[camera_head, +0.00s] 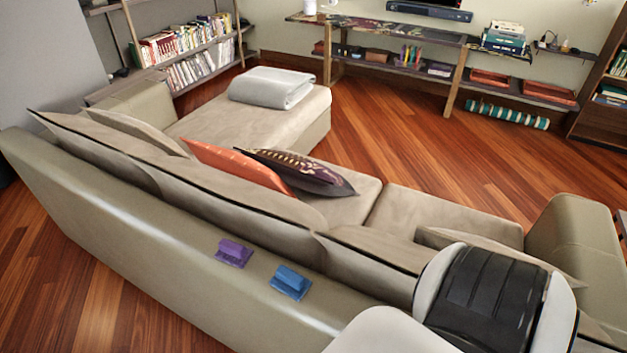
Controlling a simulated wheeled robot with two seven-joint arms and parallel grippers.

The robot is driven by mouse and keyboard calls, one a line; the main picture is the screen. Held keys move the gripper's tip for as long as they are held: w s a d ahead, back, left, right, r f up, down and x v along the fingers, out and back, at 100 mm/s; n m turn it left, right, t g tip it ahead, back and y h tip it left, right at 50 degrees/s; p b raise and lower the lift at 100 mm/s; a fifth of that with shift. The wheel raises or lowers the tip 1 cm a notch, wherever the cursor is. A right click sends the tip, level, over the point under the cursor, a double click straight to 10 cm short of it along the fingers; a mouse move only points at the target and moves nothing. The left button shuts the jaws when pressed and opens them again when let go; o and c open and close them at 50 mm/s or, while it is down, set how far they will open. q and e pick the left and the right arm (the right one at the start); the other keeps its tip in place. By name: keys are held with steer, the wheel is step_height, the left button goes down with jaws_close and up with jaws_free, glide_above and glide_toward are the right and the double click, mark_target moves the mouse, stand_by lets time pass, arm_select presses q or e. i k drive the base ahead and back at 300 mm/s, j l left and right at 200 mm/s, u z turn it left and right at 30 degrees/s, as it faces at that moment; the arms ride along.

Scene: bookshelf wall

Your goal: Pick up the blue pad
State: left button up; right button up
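The blue pad (290,284) is a small flat piece with a raised block on top. It appears to rest on the top of the beige sofa's back (165,235), near the bottom middle of the head view. A similar purple pad (233,252) sits just to its left, with a gap between them. Neither of my grippers shows. A white and black part, seemingly of my own arm, fills the bottom right, to the right of the blue pad and apart from it in the picture.
An orange cushion (235,165) and a dark patterned cushion (305,172) lean on the sofa seat beyond the pads. A folded grey blanket (270,88) lies on the chaise. Shelves (185,60) and a low console (385,30) line the walls. Wooden floor (420,150) is open beyond the sofa.

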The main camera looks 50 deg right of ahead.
mark_target(287, 280)
steer(key=z, duration=1.3)
